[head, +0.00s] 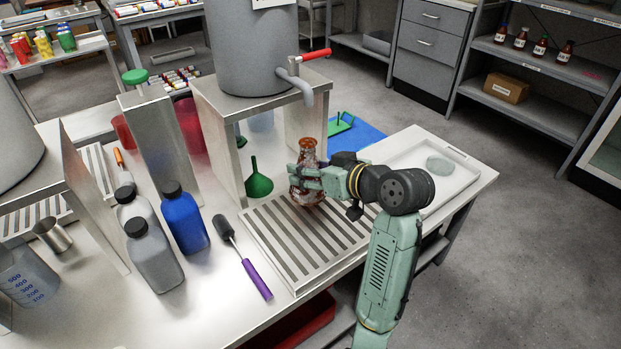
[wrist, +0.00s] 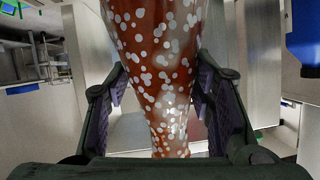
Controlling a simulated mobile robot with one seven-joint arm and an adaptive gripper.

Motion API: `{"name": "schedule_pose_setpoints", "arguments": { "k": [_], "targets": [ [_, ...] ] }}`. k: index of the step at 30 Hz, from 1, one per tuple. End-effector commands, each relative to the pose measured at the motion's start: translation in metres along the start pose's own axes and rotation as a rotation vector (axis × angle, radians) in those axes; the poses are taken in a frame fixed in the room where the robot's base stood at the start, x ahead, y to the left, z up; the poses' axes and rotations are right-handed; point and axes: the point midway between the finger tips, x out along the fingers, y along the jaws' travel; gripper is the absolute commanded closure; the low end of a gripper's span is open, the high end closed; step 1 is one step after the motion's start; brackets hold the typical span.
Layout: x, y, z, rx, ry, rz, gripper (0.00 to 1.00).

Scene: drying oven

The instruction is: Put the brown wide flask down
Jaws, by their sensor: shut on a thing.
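The brown wide flask (head: 306,188) is upright above the slatted drain grate (head: 300,240) at the front of the table. In the head view I cannot tell whether its base touches the grate. In the wrist view the flask (wrist: 160,70) is brown with white spots and fills the middle between the fingers. My gripper (head: 304,179) is shut on the flask, coming from the right. In the wrist view the gripper (wrist: 165,105) has one finger on each side of it. The flask's base is not clear in the wrist view.
A green funnel (head: 258,180) stands just left of the flask. A purple-handled brush (head: 243,258) lies left of the grate. A blue bottle (head: 184,218) and grey bottles (head: 153,255) stand further left. A white tray (head: 455,185) lies to the right. A large grey tank (head: 250,50) stands behind.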

Motion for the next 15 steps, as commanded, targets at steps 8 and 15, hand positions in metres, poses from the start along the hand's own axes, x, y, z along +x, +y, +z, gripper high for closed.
{"name": "schedule_pose_setpoints", "arguments": {
  "k": [8,15],
  "targets": [
    [0.013,0.004,0.030,0.004,-0.001,0.000,1.00],
    [0.014,0.004,0.031,0.001,0.000,0.000,1.00]
  ]
}}
